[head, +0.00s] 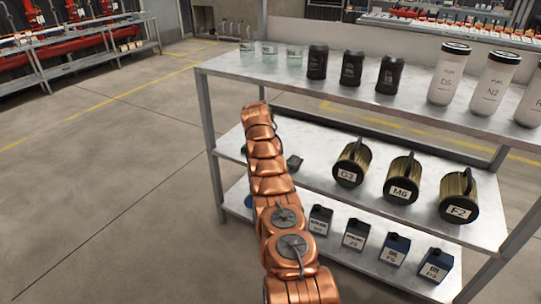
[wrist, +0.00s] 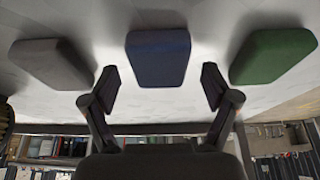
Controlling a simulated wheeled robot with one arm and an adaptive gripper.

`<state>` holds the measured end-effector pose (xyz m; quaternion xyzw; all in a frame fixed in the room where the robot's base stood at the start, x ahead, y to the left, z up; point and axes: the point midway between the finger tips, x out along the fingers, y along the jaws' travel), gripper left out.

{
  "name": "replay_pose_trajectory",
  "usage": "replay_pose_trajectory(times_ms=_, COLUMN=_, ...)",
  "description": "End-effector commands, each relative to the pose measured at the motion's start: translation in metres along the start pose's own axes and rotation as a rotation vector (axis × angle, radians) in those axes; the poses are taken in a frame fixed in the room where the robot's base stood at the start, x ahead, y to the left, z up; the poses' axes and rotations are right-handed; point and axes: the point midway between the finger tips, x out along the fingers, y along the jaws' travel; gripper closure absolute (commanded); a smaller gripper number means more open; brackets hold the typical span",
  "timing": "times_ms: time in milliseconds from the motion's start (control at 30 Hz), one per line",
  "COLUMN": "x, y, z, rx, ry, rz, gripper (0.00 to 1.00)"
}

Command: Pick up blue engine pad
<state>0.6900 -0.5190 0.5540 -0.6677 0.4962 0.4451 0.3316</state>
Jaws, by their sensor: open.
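The blue engine pad (wrist: 158,57) is a dark blue block with rounded edges at the top middle of the wrist view, on a pale shelf surface. A grey pad (wrist: 52,63) lies to its left and a green pad (wrist: 272,55) to its right. My gripper (wrist: 158,88) is open and empty. Its two dark fingers are spread to either side of the blue pad's near end, in line with it. I cannot tell whether they touch the shelf. In the head view my copper arm hides the blue pad and the gripper.
The metal rack has a top shelf (head: 225,66) with jars, black bottles and white canisters. Gold canisters (head: 401,180) stand right of my arm on the middle shelf (head: 320,195). Small dark jugs (head: 355,234) stand on the bottom shelf. The floor at left is clear.

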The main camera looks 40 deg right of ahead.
Motion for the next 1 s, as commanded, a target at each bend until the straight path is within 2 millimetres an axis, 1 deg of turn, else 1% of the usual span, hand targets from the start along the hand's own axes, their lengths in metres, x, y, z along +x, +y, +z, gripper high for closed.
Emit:
replay_pose_trajectory(times_ms=200, x=0.0001, y=0.0002, z=0.0002, rx=0.000, ry=-0.001, rz=0.000, gripper=0.15)
replay_pose_trajectory(times_ms=767, x=0.0004, y=0.0001, z=0.0006, rx=-0.001, ry=-0.001, rz=0.001, gripper=0.73)
replay_pose_trajectory(times_ms=1000, x=-0.0002, y=0.0001, z=0.0003, rx=-0.001, ry=-0.001, rz=0.001, gripper=0.73)
